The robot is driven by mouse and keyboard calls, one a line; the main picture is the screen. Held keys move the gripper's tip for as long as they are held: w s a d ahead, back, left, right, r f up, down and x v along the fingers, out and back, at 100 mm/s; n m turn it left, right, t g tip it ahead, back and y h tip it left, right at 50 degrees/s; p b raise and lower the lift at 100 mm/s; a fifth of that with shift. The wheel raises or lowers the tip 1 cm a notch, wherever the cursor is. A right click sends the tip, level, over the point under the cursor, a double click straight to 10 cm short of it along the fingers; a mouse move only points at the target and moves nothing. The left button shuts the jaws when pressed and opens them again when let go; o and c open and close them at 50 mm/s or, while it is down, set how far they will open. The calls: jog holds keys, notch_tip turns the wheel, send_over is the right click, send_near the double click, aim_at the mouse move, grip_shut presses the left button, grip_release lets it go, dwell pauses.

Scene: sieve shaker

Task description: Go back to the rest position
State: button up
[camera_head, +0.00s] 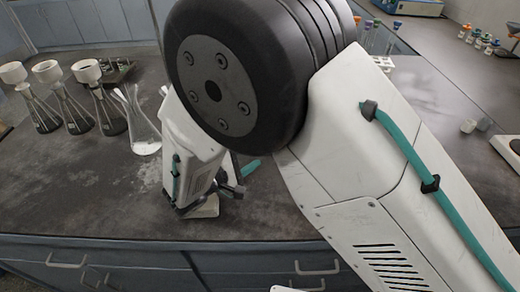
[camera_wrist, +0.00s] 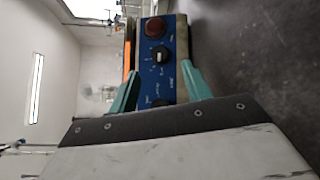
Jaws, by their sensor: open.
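My gripper (camera_wrist: 160,72) is open, with its two teal fingers apart and nothing between them. Beyond the fingers in the wrist view is the blue control panel (camera_wrist: 155,90) of a device, with a red button (camera_wrist: 156,27) and a black knob (camera_wrist: 158,54). The panel looks sideways in this view. I cannot tell the exact gap between fingers and panel. In the head view my arm covers the middle of the bench, and a teal fingertip (camera_head: 250,168) shows beside my wrist.
Several flasks with white tops (camera_head: 47,95) stand on the dark bench (camera_head: 70,195) at the left. A clear flask (camera_head: 143,125) stands close to my wrist. A blue device (camera_head: 410,6), small vials and a white device (camera_head: 508,150) are at the right. The front left bench is clear.

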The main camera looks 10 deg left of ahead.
jog(key=shift+s+a, duration=0.25)
jog(key=shift+s, duration=0.2)
jog(key=d+r+m+g+h, duration=0.1)
jog(key=d+r+m+g, duration=0.65)
jog(key=d, duration=0.75)
jog(key=d+r+m+g+h, duration=0.15)
jog(key=d+r+g, duration=0.25)
jog(key=d+r, duration=0.8)
jog(key=s+d+r+m+y, duration=0.1)
jog(key=s+d+m+y, duration=0.2)
jog(key=s, duration=0.7)
jog(key=s+d+r+m+g+y, duration=0.1)
jog(key=s+d+m+y, duration=0.3)
jog(key=s+d+y, duration=0.4)
jog(key=s+d, duration=0.2)
jog(key=d, duration=0.1)
jog(key=shift+s+d+r, duration=0.3)
jog(key=shift+s+r, duration=0.1)
